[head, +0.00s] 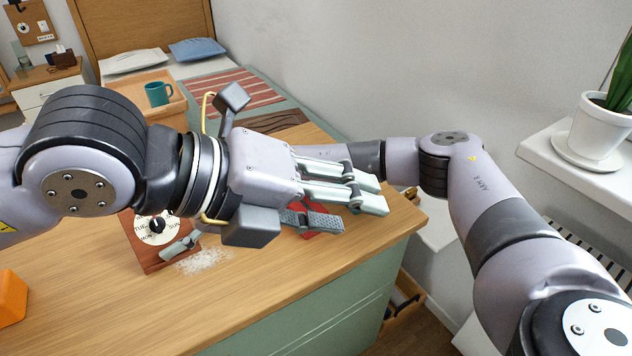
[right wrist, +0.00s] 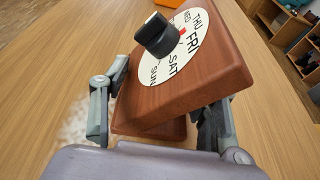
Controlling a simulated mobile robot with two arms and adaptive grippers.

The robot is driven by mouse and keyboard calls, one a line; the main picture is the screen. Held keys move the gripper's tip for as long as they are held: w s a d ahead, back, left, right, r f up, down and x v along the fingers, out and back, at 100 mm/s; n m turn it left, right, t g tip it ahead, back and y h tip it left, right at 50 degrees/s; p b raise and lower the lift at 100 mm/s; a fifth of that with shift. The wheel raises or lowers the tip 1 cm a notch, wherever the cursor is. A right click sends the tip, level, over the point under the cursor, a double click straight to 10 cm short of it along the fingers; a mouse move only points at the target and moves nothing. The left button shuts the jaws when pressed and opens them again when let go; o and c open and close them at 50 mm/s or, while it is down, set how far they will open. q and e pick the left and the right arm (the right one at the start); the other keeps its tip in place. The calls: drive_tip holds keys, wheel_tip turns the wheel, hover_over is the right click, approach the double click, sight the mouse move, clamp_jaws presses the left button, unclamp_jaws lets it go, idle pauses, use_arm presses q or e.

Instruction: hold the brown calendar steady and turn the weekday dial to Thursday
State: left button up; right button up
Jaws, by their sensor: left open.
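The brown calendar (head: 150,258) stands on the wooden desktop, partly hidden behind my left arm. Its white weekday dial (head: 145,228) has a black knob (head: 157,225). In the right wrist view the calendar (right wrist: 215,85) sits between both fingers of my right gripper (right wrist: 160,115), which appear to press its sides. There, a red mark beside the knob (right wrist: 158,36) lies near FRI; THU, SAT and SUN also show. My left gripper (head: 345,200) is open and empty, right of the calendar, fingers pointing right. In the head view my right gripper is mostly hidden behind the left one.
An orange object (head: 11,297) lies at the desk's left edge. A wooden tray (head: 178,106) with a teal mug (head: 158,94) is at the back. A red item (head: 322,234) is partly under my left gripper. A potted plant (head: 596,130) stands on the right ledge.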

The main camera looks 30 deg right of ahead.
drive_tip(key=o, duration=0.6)
drive_tip(key=shift+c, duration=0.2)
drive_tip(key=shift+w, duration=0.1)
drive_tip(key=v, duration=1.1)
drive_tip(key=shift+d, duration=0.35)
drive_tip(key=shift+d+r, duration=0.1)
